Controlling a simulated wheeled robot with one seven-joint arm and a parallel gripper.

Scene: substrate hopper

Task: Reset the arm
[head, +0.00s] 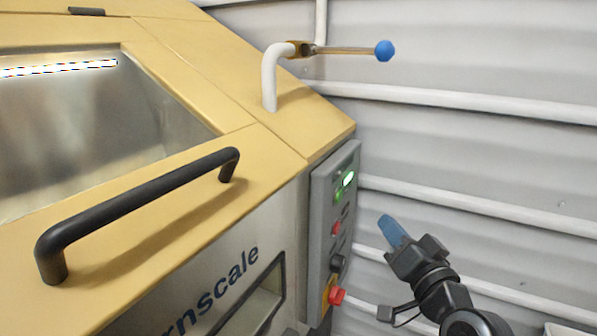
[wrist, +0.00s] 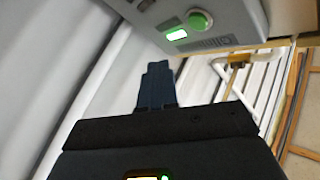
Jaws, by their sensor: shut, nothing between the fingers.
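My gripper (head: 391,228) is at the lower right of the head view, just right of the machine's grey control panel (head: 333,215). Its blue fingers are together with nothing between them, and they stand apart from the panel. In the wrist view, the fingers of my gripper (wrist: 156,75) show dark blue and closed, pointing up in the picture. The green button (wrist: 200,21) and lit display on the control panel (wrist: 235,35) appear beyond them. My arm comes in from the lower right of the head view.
The yellow hopper (head: 270,140) with a black handle (head: 140,205) fills the left. A red button (head: 336,296) sits low on the panel. A white pipe with a blue-knobbed lever (head: 384,51) rises above the hopper. The ribbed wall (head: 480,150) is behind; the space before it looks open.

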